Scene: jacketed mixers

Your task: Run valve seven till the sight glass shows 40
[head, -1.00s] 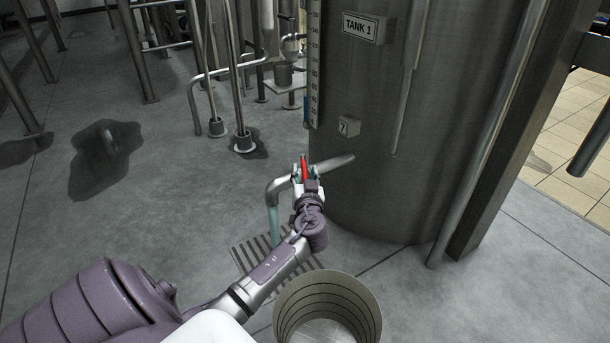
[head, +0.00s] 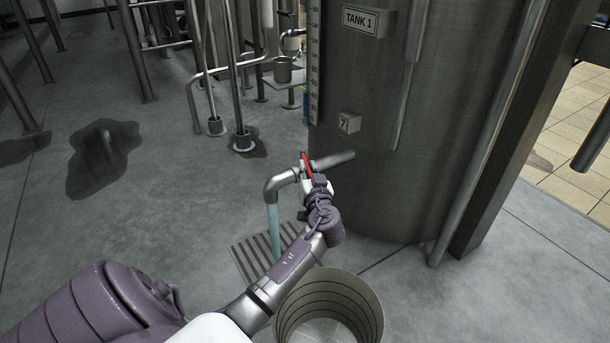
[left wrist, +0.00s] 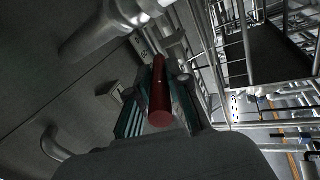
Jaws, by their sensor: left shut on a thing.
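Valve seven's red handle (head: 306,164) is on the bent grey outlet pipe (head: 282,182) below the "7" plate (head: 348,123) on Tank 1 (head: 400,150). My left gripper (head: 311,176) is shut on the handle. In the left wrist view the red handle (left wrist: 161,95) lies between the teal finger pads. A pale blue-green stream (head: 274,230) runs down from the pipe's mouth towards the floor grate. The sight glass (head: 314,65) is the upright scale on the tank's left side. Blue shows low beside it; its numbers are too small to read surely.
A slatted floor drain (head: 250,262) lies under the outlet. An open ribbed bin (head: 360,298) stands close by my left forearm. Posts, pipes and a small shelf with a metal pot (head: 283,70) stand behind. Dark wet patches (head: 100,155) mark the floor at left.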

